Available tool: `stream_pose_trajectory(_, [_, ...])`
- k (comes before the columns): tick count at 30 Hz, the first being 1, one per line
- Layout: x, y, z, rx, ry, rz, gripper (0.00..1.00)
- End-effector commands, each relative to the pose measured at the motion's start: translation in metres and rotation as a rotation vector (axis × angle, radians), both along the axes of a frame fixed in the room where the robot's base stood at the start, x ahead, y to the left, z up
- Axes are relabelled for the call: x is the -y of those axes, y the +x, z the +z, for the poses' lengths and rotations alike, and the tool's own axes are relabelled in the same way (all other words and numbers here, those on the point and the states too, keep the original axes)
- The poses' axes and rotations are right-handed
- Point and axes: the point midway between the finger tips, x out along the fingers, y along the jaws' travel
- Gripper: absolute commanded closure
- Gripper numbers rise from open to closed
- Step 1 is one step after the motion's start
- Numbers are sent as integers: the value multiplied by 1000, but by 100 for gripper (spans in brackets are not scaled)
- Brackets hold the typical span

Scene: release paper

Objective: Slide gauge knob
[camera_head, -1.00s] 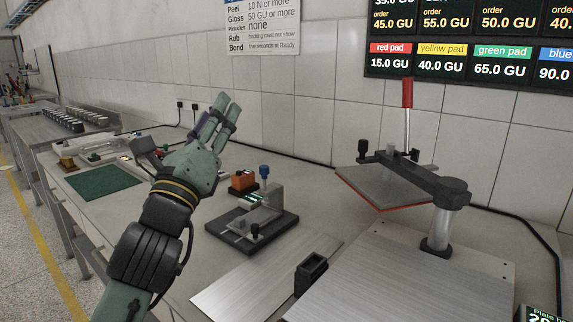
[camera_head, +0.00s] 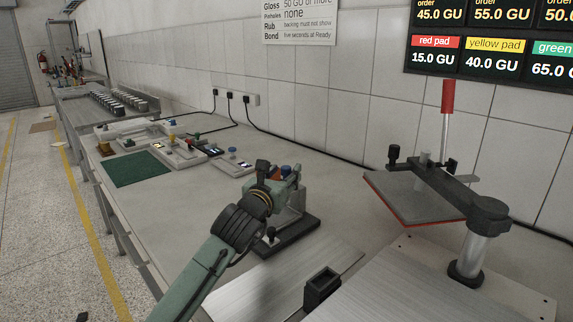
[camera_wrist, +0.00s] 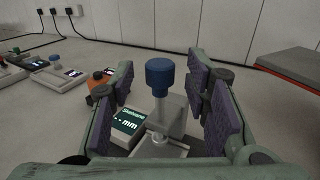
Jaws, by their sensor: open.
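The thickness gauge has a grey stand (camera_head: 296,200) on a dark base (camera_head: 300,232), with a blue knob (camera_head: 286,170) on top. In the wrist view the blue knob (camera_wrist: 160,73) stands upright on a pale stem, in the gap between my fingers. A small screen (camera_wrist: 128,122) reading "--mm" shows beside the stem. My gripper (camera_head: 278,176) is open at the gauge in the head view, hiding part of its stand. In the wrist view the purple pads of my gripper (camera_wrist: 161,86) flank the knob, with no visible contact.
Several small devices (camera_head: 180,152) and a green mat (camera_head: 137,168) sit farther left. A press with a red handle (camera_head: 447,95) stands right. A black holder (camera_head: 321,287) is in front on metal plates.

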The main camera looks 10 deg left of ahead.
Motion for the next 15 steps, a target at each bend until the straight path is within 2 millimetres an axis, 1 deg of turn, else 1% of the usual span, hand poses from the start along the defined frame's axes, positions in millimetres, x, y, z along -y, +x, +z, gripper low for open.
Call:
stream_pose_trajectory(1, [1,7,3,1,-1,-1,57])
stream_pose_trajectory(3, [2,13,2,1,-1,-1,57])
stream_pose_trajectory(6, [2,19,1,1,-1,1,57])
stream_pose_trajectory(15, [2,21,0,2,0,1,57])
